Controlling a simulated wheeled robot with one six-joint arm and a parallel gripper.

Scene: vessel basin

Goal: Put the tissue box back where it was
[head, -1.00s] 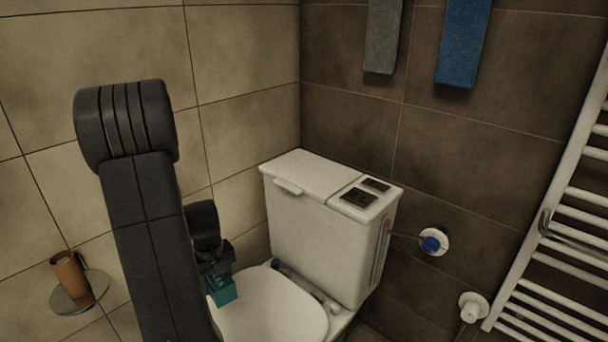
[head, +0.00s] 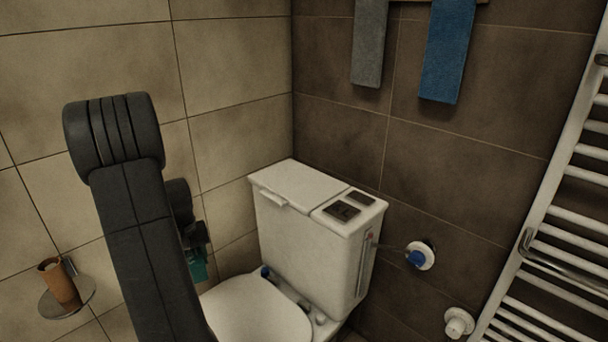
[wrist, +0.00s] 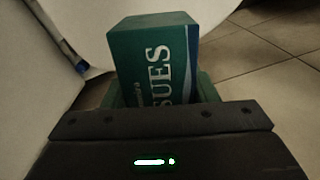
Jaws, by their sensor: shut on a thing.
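The tissue box is teal-green with white lettering and fills the upper middle of the wrist view (wrist: 150,65). My gripper (wrist: 158,95) is shut on it. In the head view my gripper (head: 196,250) is mostly hidden behind my dark arm, left of the toilet, and only a small teal part of the box (head: 198,271) shows below it. The box appears off any surface, but its height above the floor is hard to tell.
The toilet's white cistern (head: 308,250) stands in the corner with a flat top and dark flush buttons (head: 343,210). Its closed lid (head: 255,312) is bare. A round wall shelf (head: 68,298) holds a brown cup (head: 60,282). A towel radiator (head: 550,230) is at right.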

